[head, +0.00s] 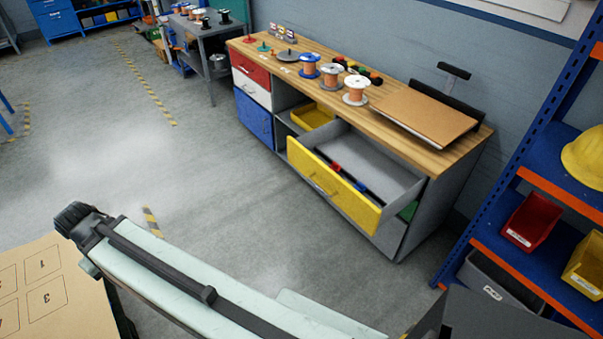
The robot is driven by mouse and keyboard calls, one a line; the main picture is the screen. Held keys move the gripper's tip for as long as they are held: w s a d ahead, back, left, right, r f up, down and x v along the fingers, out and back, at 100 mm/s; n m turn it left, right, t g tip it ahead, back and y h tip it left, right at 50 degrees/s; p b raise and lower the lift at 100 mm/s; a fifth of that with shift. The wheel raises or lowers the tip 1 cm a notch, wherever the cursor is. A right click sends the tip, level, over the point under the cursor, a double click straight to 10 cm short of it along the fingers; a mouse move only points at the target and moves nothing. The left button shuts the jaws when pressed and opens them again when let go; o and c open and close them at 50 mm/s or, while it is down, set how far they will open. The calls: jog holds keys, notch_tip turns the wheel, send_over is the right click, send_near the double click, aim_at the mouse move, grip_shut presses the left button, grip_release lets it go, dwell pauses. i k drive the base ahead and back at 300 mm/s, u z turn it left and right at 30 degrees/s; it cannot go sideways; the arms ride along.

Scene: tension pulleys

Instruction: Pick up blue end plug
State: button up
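I cannot make out a blue end plug for certain. The open yellow-fronted drawer (325,188) of the workbench holds a small red piece (336,168) and a small dark bluish piece (359,187). The drawer's front wall hides part of its floor, and the bluish piece is too small to name. My arm crosses the bottom of the head view, far in front of the drawer and apart from it. I cannot pick out my gripper's fingers in this view.
The wooden workbench top (395,88) carries wire spools (331,76), small coloured parts and a brown board (424,116). A blue shelving rack (520,190) with bins stands at right. A tan surface with numbered squares (45,262) is at lower left. Mid floor is clear.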

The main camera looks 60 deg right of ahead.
aim_at(359, 187)
jog(key=z, duration=0.4)
jog(key=k, duration=1.3)
jog(key=z, duration=1.5)
jog(key=i, duration=0.9)
